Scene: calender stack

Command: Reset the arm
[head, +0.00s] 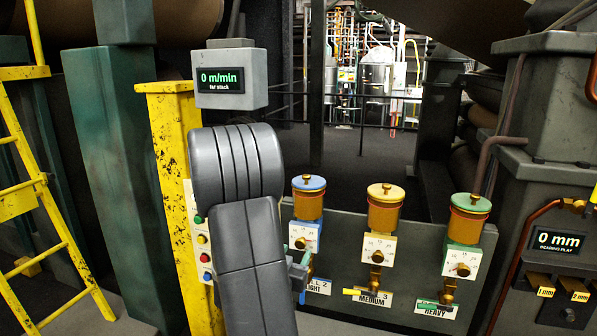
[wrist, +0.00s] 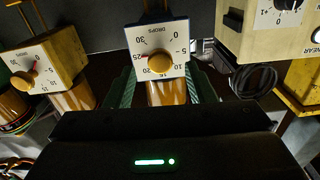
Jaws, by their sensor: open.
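My arm's grey links rise in front of the yellow post in the head view and bend back down. My gripper (head: 299,270) is mostly hidden behind the lower link there, close to the left, blue-lidded oiler (head: 308,198). In the wrist view my gripper (wrist: 168,88) is open, with a green textured finger on each side of an amber cylinder (wrist: 167,92). A white drops dial (wrist: 158,50) with a brass knob sits above that cylinder. I cannot tell whether the fingers touch anything; no held object shows.
A yellow-lidded oiler (head: 385,208) and a green-lidded oiler (head: 467,234) stand to the right on a grey panel (head: 342,232). A far-stack display (head: 231,78) hangs above my arm. A yellow ladder (head: 45,190) is at left. A bearing-play cabinet (head: 545,165) is at right.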

